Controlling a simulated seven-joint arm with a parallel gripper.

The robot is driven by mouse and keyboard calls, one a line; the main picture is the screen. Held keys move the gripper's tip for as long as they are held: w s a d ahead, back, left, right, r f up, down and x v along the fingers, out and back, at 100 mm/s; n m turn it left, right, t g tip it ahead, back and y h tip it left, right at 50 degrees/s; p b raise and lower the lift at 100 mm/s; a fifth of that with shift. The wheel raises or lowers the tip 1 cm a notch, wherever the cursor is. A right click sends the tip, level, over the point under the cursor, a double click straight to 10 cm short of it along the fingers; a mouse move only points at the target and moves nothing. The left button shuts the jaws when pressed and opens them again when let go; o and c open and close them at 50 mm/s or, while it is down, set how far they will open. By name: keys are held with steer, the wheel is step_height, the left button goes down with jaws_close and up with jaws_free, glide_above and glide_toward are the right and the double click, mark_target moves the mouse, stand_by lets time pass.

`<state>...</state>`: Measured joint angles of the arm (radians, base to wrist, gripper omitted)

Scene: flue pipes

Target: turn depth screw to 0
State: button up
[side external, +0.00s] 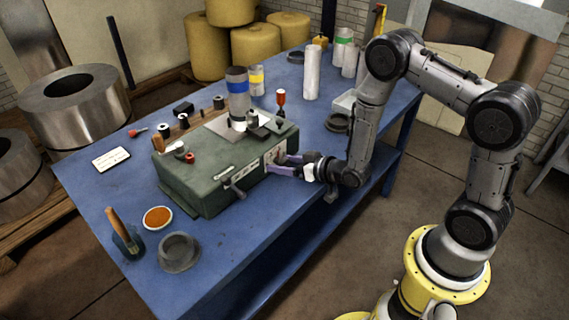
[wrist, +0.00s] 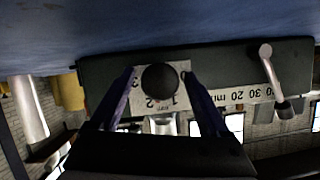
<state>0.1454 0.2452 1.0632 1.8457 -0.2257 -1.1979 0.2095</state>
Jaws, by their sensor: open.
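The depth screw appears to be the dark round knob (wrist: 160,78) in the wrist view. It sits on a pale plate (wrist: 146,104) with upside-down digits, among them 1, 2 and 3; its setting cannot be read. My gripper (wrist: 160,72) is open, with one purple finger on each side of the knob; I cannot tell whether they touch it.
A crank lever (side external: 235,189) sticks out of the machine's front; it also shows in the wrist view (wrist: 271,70), beside a millimetre scale (wrist: 240,96). A blue-banded cylinder (side external: 238,95) stands on top. A dark ring (side external: 338,122) lies on the blue table (side external: 120,195) near my arm.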

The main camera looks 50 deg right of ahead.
jaws_close()
steer(key=shift+n, duration=0.3)
steer(key=n+h, duration=0.2)
steer(key=shift+a+n, duration=0.15)
steer(key=shift+n, duration=0.15)
steer(key=n+h, duration=0.2)
steer(key=n, duration=0.1)
steer(key=n+t+h, duration=0.1)
steer(key=n+h, duration=0.1)
steer(key=n, duration=0.1)
steer(key=shift+a+f, duration=0.1)
steer(key=shift+f, duration=0.05)
steer(key=n+h, duration=0.1)
steer(key=n, duration=0.1)
steer(key=n+t, duration=0.1)
steer(key=n, duration=0.1)
steer(key=shift+t+h, duration=0.3)
steer(key=shift+h, duration=0.1)
steer(key=shift+n, duration=0.3)
